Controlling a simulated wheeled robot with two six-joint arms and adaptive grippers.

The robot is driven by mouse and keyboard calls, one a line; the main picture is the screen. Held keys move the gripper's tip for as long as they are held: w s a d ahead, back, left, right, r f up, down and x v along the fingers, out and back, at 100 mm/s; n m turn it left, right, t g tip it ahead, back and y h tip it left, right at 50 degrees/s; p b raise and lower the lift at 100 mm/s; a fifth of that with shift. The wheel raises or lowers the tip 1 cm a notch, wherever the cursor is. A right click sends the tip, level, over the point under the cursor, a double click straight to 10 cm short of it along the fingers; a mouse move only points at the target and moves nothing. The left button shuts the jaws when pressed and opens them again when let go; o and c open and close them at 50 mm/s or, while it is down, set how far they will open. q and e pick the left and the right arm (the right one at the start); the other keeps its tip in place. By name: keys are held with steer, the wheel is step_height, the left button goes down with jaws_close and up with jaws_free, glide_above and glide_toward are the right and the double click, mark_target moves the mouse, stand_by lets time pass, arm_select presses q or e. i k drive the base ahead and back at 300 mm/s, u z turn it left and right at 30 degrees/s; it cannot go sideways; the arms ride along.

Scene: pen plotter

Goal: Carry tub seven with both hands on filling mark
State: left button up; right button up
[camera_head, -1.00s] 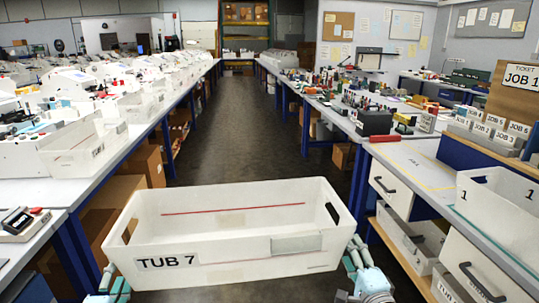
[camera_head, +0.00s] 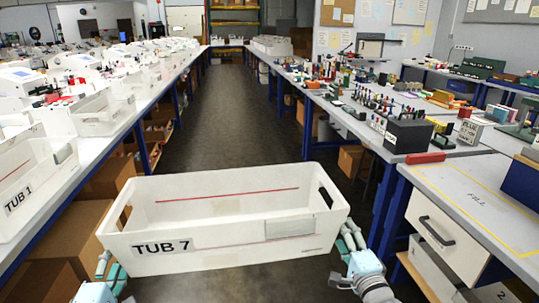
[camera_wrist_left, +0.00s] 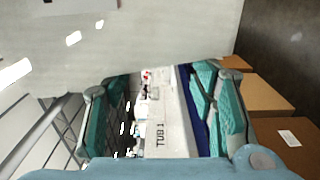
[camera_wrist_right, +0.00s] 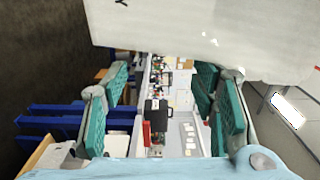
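Tub seven (camera_head: 220,262), a white open tub labelled "TUB 7", is in front of me in the head view, level and seemingly empty. A red line runs along its inside wall. My left gripper (camera_head: 112,272) is at its left end and my right gripper (camera_head: 350,240) at its right end. In the left wrist view (camera_wrist_left: 160,115) and right wrist view (camera_wrist_right: 160,105) the fingers are spread with no tub wall between them. The tub's pale surface fills the top of both; exact contact is unclear. The filling mark (camera_head: 476,200), a yellow outline with "FILL", is on the right bench.
A red block (camera_head: 425,158) and a dark box (camera_head: 407,133) stand on the right bench beyond the mark. The aisle floor (camera_head: 240,125) ahead is clear.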

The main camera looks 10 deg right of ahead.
mark_target(478, 204)
steer(key=i, duration=2.3)
steer(key=z, duration=2.95)
steer(key=i, duration=1)
steer(key=z, duration=0.05)
